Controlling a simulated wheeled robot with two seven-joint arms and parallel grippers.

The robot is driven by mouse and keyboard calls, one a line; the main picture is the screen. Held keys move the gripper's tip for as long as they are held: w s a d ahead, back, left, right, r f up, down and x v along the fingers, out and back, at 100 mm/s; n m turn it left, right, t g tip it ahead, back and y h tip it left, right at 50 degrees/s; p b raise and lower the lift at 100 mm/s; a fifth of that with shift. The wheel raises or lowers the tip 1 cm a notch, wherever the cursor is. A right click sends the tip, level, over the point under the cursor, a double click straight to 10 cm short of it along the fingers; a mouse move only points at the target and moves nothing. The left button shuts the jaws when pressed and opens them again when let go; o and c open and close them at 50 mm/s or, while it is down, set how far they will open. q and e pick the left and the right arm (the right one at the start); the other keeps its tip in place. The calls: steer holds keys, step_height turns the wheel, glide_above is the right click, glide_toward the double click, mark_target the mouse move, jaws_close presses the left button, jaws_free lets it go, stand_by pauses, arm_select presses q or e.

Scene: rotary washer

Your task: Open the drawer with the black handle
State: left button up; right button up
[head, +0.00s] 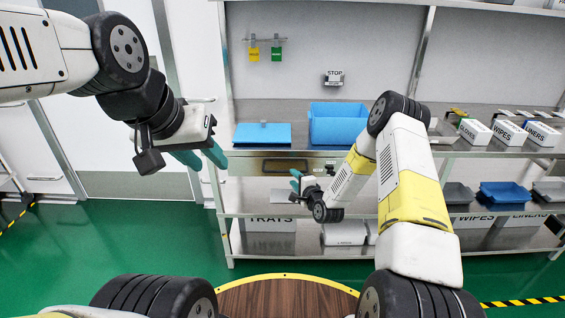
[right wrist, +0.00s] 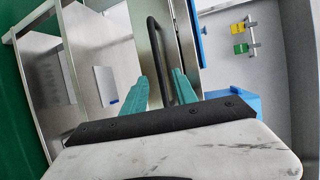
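The metal drawer (head: 245,167) sits under the steel worktop, and its front looks closed. Its black bar handle (head: 284,165) also shows in the right wrist view (right wrist: 158,50). My right gripper (head: 294,180) is just in front of the drawer, slightly below and right of the handle in the head view. In the right wrist view its two teal fingers (right wrist: 160,85) are apart, with the handle's lower end between them; I cannot tell if they touch it. My left gripper (head: 203,158) hangs left of the bench with its teal fingers apart and empty.
A blue bin (head: 337,123) and a flat blue tray (head: 262,135) stand on the worktop. White labelled boxes (head: 510,132) stand at its right end. A lower shelf (head: 245,211) runs below the drawer. Green floor is clear at left.

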mark_target(287, 171)
steer(key=x, duration=0.7)
steer(key=shift+w+a+f, duration=0.2)
steer(key=shift+w, duration=0.15)
jaws_close()
stand_by(1.1)
